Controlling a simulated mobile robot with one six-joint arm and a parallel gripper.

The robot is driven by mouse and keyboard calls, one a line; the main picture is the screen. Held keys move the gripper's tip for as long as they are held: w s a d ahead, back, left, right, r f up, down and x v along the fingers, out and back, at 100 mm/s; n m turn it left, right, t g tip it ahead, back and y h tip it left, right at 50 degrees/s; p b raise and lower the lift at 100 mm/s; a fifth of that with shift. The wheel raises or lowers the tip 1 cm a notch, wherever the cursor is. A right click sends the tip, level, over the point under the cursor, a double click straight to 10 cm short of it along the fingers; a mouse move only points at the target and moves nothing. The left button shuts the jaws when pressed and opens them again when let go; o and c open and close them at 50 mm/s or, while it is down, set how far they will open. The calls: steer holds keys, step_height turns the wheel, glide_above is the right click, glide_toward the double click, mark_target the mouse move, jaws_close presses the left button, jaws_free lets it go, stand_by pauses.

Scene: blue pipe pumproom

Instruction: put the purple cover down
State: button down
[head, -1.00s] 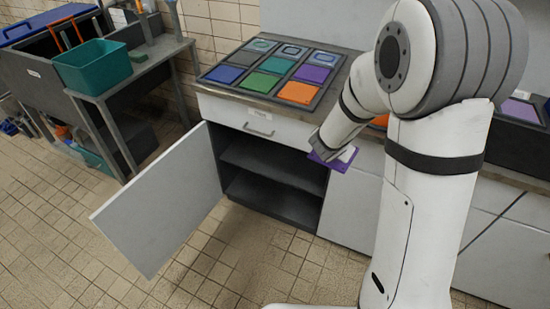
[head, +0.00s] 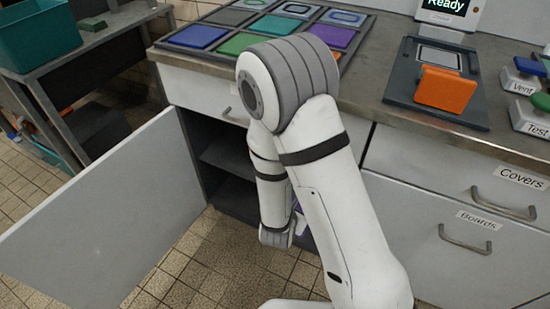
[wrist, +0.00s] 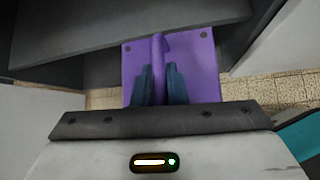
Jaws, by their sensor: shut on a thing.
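The purple cover (wrist: 200,62) is a flat plate with a raised middle rib and dark corner dots. In the wrist view my gripper (wrist: 158,78) is shut on the rib, with one dark finger on each side. The cover is by dark grey surfaces of the open cabinet; I cannot tell whether it touches them. In the head view my forearm hangs low in front of the open cabinet (head: 228,155). The fingers are mostly hidden there, and only a sliver of purple shows beside the wrist.
The cabinet door (head: 110,215) stands wide open at left. Above, the counter holds a tray of coloured plates, including a purple one (head: 335,36). A dark fixture (head: 400,88) with an orange cover (head: 445,90) sits to the right, near labelled drawers (head: 508,190). Tiled floor shows below.

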steer(key=shift+w+f, duration=0.25)
steer(key=shift+f, duration=0.2)
steer(key=w+d+b, duration=0.1)
steer(key=w, duration=0.4)
steer(key=w+d+b, duration=0.1)
steer(key=w, duration=0.5)
steer(key=w+d+b, duration=0.1)
steer(key=w, duration=0.5)
steer(key=shift+w+r+b, duration=0.1)
steer(key=shift+r+b, duration=0.05)
steer(key=shift+b, duration=0.2)
steer(key=shift+w+f+b, duration=0.1)
steer(key=shift+f+b, duration=0.75)
steer(key=shift+f, duration=0.9)
steer(key=shift+f, duration=0.1)
steer(key=c, duration=1.5)
jaws_free()
steer(key=shift+o, duration=0.2)
